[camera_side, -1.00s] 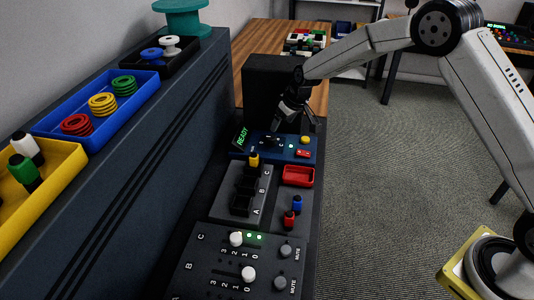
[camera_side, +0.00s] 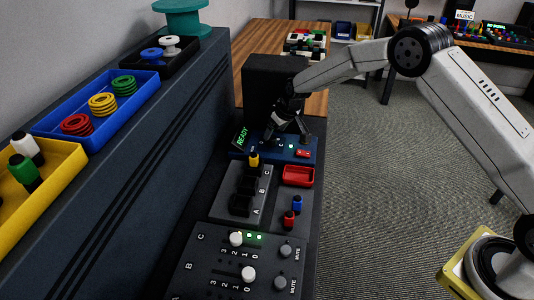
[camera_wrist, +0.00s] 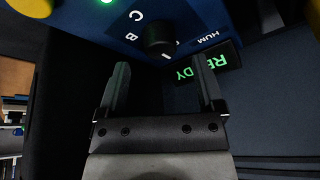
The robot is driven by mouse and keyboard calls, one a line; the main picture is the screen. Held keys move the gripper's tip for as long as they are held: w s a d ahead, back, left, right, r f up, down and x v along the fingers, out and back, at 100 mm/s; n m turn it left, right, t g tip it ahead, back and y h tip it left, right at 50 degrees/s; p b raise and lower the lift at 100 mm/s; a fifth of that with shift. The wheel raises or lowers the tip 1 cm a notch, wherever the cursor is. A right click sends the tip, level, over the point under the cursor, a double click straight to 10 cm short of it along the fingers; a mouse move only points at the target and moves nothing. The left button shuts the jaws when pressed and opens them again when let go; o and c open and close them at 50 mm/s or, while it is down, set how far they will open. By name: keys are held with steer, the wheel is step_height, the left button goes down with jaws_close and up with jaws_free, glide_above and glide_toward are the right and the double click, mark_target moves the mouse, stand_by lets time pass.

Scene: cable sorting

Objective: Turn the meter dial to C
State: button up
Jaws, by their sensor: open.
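The blue meter panel (camera_side: 273,156) lies in front of a black block in the side view. In the wrist view, its black dial (camera_wrist: 159,36) shows at the top middle, with white letters C and B on the panel to its left. A short white mark on the dial points down the picture, away from C; the A is not clearly readable. My gripper (camera_wrist: 163,75) is open and empty, its fingertips near the dial and apart from it. In the side view my gripper (camera_side: 287,128) hangs over the panel and hides part of it.
A green READY display (camera_side: 241,138) stands at the panel's left end. In front are a grey socket block (camera_side: 226,208), a red tray (camera_side: 298,176), blue and red plugs and a slider panel (camera_side: 202,250). A tall dark cabinet (camera_side: 160,170) runs along the left.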

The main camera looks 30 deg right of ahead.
mark_target(272, 137)
steer(key=shift+x, duration=1.7)
jaws_close()
